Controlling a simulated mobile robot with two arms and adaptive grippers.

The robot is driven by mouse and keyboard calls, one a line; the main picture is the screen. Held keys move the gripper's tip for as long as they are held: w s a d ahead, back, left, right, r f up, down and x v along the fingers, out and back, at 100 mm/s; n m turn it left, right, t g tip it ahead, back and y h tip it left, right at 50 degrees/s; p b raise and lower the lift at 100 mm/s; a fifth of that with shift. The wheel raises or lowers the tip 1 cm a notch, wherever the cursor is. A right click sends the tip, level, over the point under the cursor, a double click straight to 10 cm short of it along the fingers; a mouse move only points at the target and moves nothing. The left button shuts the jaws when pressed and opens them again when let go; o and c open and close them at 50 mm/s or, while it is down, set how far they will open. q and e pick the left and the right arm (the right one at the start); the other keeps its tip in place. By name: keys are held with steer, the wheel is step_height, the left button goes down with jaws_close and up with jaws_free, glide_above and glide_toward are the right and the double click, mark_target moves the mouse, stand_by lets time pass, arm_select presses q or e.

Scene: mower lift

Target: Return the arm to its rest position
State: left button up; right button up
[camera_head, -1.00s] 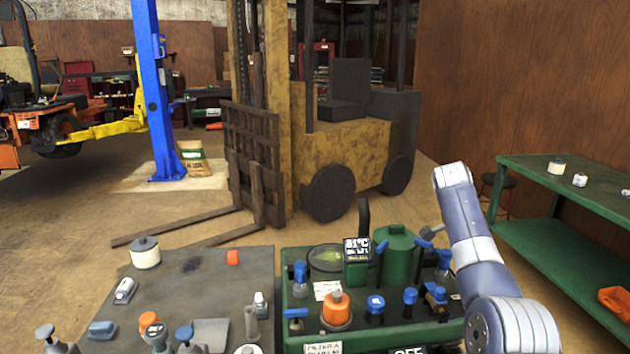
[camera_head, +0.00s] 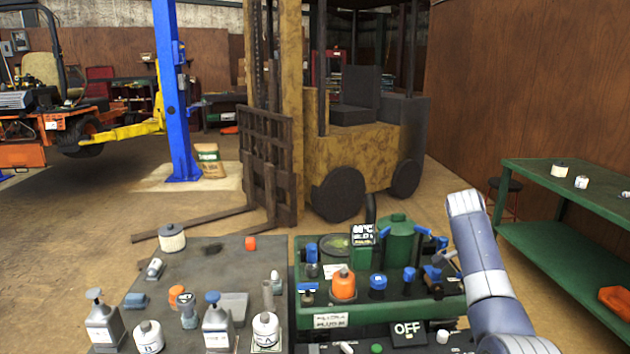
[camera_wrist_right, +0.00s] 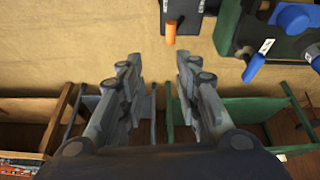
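My right arm (camera_head: 480,255) comes up from the lower right in the camera_head view, beside the green machine (camera_head: 450,305). Its gripper is mostly hidden there behind the arm. In the right wrist view my right gripper (camera_wrist_right: 158,62) has its two fingers well apart, with nothing between them but the floor behind. My left arm and left gripper are not in view.
A grey table (camera_head: 210,262) with bottles and jars stands left of the green machine, close in front. A green bench (camera_head: 560,183) stands at the right. A forklift (camera_head: 370,150) and blue lift post (camera_head: 178,100) stand behind. Floor lies between.

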steer(key=s+a+f+n+t+y, duration=0.1)
steer(key=s+a+f+n, duration=0.3)
steer(key=s+f, duration=0.6)
steer(key=s+a+f+n+t, duration=0.15)
steer(key=s+f+n, duration=0.45)
steer(key=f, duration=0.6)
steer(key=s+a+r+n+y, duration=0.15)
steer(key=s+a+n, duration=0.35)
steer(key=s, duration=0.8)
steer(key=s+a+n+y, duration=0.25)
steer(key=s+a, duration=0.45)
steer(key=s, duration=0.6)
step_height(320, 180, down, 26)
steer(key=s+n, duration=0.1)
steer(key=s+d+f+g, duration=0.2)
steer(key=s+f, duration=1.4)
steer(key=s, duration=0.1)
steer(key=shift+s+d+f, duration=0.15)
steer(key=shift+d, duration=0.15)
